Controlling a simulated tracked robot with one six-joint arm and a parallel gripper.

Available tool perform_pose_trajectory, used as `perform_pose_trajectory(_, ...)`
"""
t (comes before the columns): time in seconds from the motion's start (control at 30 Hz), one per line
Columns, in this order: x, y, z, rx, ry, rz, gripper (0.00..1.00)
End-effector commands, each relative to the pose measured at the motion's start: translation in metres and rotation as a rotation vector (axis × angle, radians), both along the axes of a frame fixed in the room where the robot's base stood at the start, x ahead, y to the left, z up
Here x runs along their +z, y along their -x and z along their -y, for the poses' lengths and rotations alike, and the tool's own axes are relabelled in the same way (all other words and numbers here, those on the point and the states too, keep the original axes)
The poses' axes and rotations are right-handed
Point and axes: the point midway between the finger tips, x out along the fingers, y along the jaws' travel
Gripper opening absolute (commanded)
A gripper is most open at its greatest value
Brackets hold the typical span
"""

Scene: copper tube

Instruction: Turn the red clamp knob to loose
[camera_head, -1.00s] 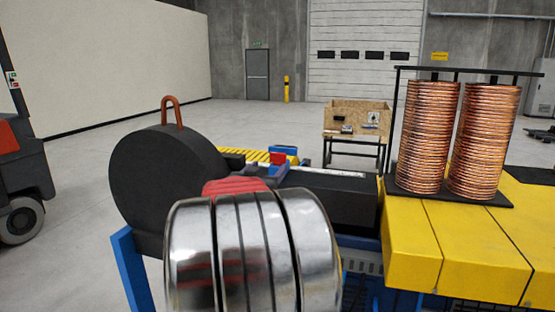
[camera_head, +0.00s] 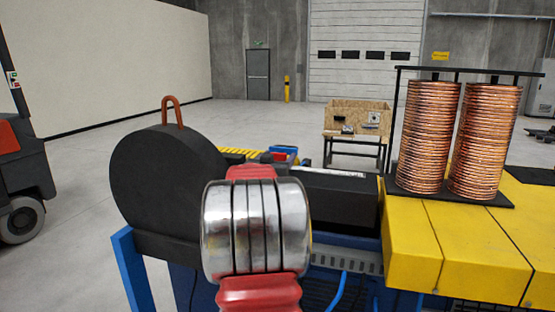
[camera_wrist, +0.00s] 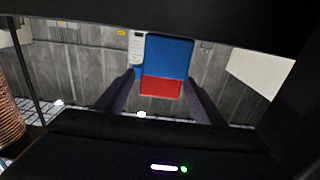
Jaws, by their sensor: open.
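The red clamp knob (camera_wrist: 161,87) shows in the wrist view as a red block against a blue clamp body (camera_wrist: 168,55). My gripper (camera_wrist: 161,80) is open. Its two dark fingers stand on either side of the red part, with gaps visible on both sides; I see no contact. In the head view the blue clamp body (camera_head: 285,150) shows beyond my silver and red arm joint.
A black machine housing (camera_head: 165,190) stands left of my arm, and a black box (camera_head: 335,197) right of it. Copper coils (camera_head: 428,135) stand on a yellow bench (camera_head: 430,245) at right. A wooden crate (camera_head: 345,115) stands behind on a table.

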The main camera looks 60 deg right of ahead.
Motion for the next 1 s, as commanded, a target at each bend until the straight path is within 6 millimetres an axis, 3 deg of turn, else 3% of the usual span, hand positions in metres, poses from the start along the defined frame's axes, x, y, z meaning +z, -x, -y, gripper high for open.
perform_pose_trajectory(0.27, 0.0, 0.0, 0.001, -0.001, 0.0, 0.0, 0.63)
perform_pose_trajectory(0.83, 0.0, 0.002, 0.001, -0.003, 0.0, 0.0, 0.23)
perform_pose_trajectory(0.87, 0.001, -0.001, -0.013, 0.003, 0.001, 0.0, 0.22)
perform_pose_trajectory(1.0, 0.0, 0.003, 0.0, -0.003, 0.001, 0.0, 0.22)
